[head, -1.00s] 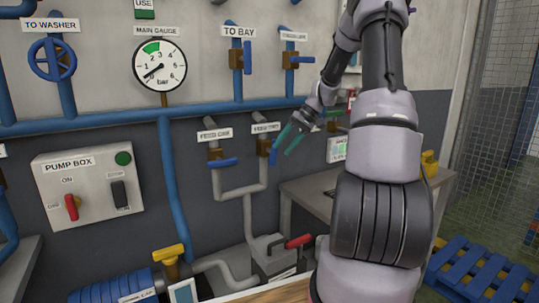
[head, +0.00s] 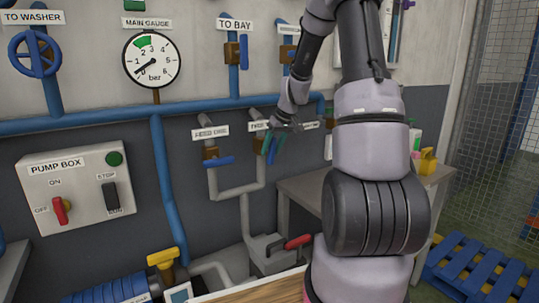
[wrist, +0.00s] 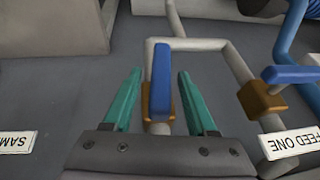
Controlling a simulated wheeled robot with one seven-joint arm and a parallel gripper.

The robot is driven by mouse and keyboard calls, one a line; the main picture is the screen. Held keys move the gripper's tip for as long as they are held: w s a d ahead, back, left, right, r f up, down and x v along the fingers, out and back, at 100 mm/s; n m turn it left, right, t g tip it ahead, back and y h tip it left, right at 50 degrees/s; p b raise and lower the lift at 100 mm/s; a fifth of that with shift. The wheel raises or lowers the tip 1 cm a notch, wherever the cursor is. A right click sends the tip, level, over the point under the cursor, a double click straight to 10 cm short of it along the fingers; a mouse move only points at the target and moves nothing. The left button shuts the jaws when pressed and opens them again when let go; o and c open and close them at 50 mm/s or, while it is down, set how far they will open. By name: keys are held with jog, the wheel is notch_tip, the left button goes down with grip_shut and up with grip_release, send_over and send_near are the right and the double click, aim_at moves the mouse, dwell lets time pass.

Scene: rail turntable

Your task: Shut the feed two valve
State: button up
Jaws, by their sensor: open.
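The feed two valve (head: 258,146) is on the wall pipe right of the feed one valve (head: 211,154). In the wrist view its blue lever (wrist: 162,80) lies in line with its pipe, over a brass body (wrist: 153,106). My gripper (wrist: 159,72) is open, with one green finger on each side of this lever and visible gaps between. In the head view my gripper (head: 273,153) is at the feed two valve and partly covers it and its label. The feed one lever (wrist: 290,74) stands crosswise to its pipe.
The pump box (head: 75,187) is on the wall at left, and the main gauge (head: 151,60) is above. A grey box with a red-handled lever (head: 298,242) sits below the feed pipes. A grey table (head: 305,190) stands at right.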

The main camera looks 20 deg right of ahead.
jog(key=shift+x, duration=1.35)
grip_shut()
